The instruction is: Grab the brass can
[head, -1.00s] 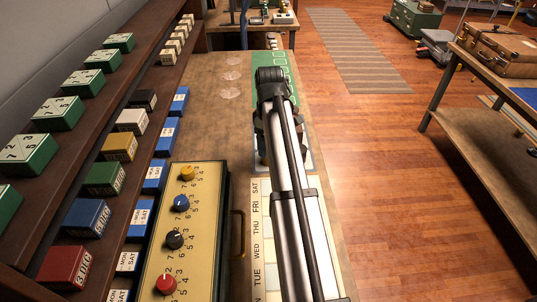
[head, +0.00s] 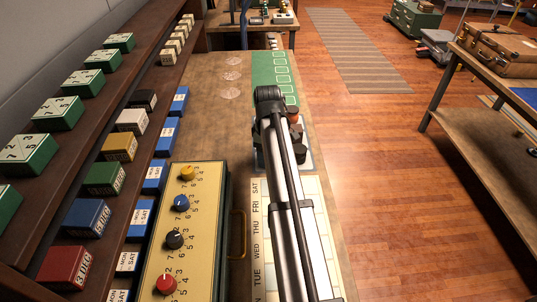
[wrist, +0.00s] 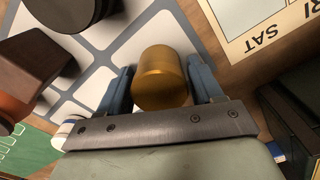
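The brass can (wrist: 161,78) is a short golden cylinder in the middle of the wrist view, over a grey board with white squares (wrist: 115,35). My gripper (wrist: 162,80) has its two blue-grey fingers on either side of the can. Narrow gaps seem to show between the fingers and the can, so it looks open around it; any contact is hard to make out. In the head view my arm hides the can and the fingertips.
Close to the can are a black round piece (wrist: 66,10), a dark brown block (wrist: 36,65) and a white-and-blue round piece (wrist: 67,130). A day chart (head: 262,225) lies nearer. The yellow panel with knobs (head: 196,215) and a shelf of blocks (head: 125,75) stand left.

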